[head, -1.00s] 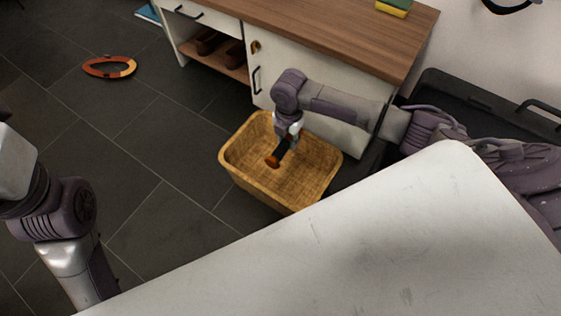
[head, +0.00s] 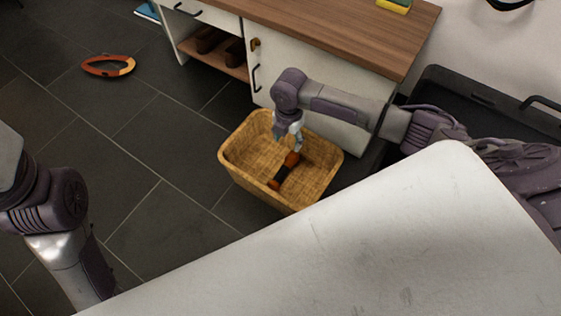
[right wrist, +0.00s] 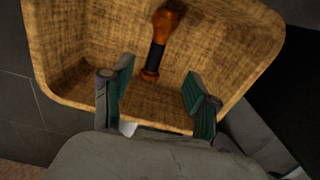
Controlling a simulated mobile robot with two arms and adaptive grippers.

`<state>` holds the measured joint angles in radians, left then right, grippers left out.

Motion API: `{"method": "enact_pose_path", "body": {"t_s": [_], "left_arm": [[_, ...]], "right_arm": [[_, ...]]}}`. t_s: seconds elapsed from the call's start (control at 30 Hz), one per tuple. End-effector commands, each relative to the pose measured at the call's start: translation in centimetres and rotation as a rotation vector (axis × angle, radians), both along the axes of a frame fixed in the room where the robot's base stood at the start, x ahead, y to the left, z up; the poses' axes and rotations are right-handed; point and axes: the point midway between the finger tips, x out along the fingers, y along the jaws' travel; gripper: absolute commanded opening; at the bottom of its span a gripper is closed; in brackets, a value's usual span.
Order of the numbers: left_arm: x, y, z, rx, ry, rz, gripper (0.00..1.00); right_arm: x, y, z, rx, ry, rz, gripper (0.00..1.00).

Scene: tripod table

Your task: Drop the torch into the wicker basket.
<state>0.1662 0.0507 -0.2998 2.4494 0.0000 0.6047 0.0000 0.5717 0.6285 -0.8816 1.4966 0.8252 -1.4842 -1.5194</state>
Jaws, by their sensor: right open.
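The torch (head: 284,172), black with orange ends, lies inside the wicker basket (head: 240,178) on the floor in the head view. In the right wrist view the torch (right wrist: 158,42) shows its orange body and a dark band, lying in the wicker basket (right wrist: 60,45) beyond my fingers. My right gripper (head: 288,143) is over the basket with its fingers apart and empty; in the right wrist view the gripper (right wrist: 158,95) has a clear gap between its green pads. My left arm shows at the left edge of the head view, but its gripper is out of view.
A white cabinet (head: 310,120) with a wooden top (head: 330,35) stands behind the basket. A white surface (head: 350,240) fills the lower front. A black case-like object (head: 470,100) stands at the right.

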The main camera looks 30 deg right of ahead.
Motion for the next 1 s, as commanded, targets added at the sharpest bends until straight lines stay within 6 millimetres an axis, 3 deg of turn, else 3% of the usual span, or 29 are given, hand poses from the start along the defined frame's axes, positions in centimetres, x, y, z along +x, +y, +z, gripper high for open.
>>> {"method": "enact_pose_path", "body": {"t_s": [0.17, 0.4, 0.6, 0.77, 1.0], "left_arm": [[0.0, 0.0, 0.0, 0.0, 0.0, 0.0, 0.0], [0.0, 0.0, 0.0, 0.0, 0.0, 0.0, 0.0], [0.0, 0.0, 0.0, 0.0, -0.001, 0.0, 0.0], [0.0, 0.0, 0.0, 0.0, -0.001, 0.0, 0.0], [0.0, 0.0, 0.0, 0.0, -0.001, 0.0, 0.0]], "right_arm": [[0.1, 0.0, 2.1, 0.0, -0.004, 0.0, 0.59], [0.2, 0.0, 7.3, 0.001, -0.007, 0.001, 0.59], [0.1, 0.0, 10.6, 0.0, -0.004, 0.0, 0.59], [0.1, 0.0, 11.8, 0.0, -0.002, -0.001, 0.59], [0.1, 0.0, 12.0, 0.0, -0.001, -0.001, 0.59]]}}
